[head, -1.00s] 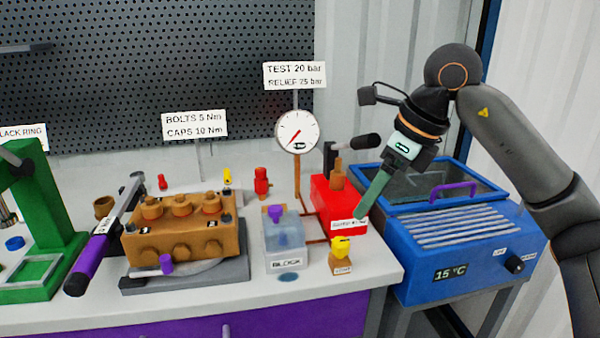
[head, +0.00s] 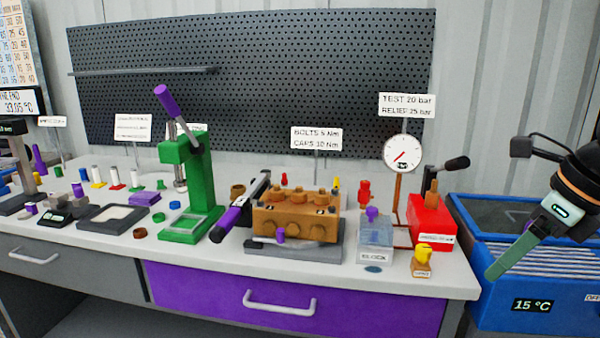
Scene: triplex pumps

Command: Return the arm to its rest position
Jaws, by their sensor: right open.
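My right gripper (head: 512,256) is at the right edge of the head view, with its green finger pointing down and to the left. It is in front of the blue cooling box (head: 520,295) marked 15 °C and holds nothing that I can see. Only the wrist end of my right arm shows; the rest is cut off by the frame. My left gripper is not in view.
Several small parts lie at the left. A purple drawer (head: 220,290) is shut below.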

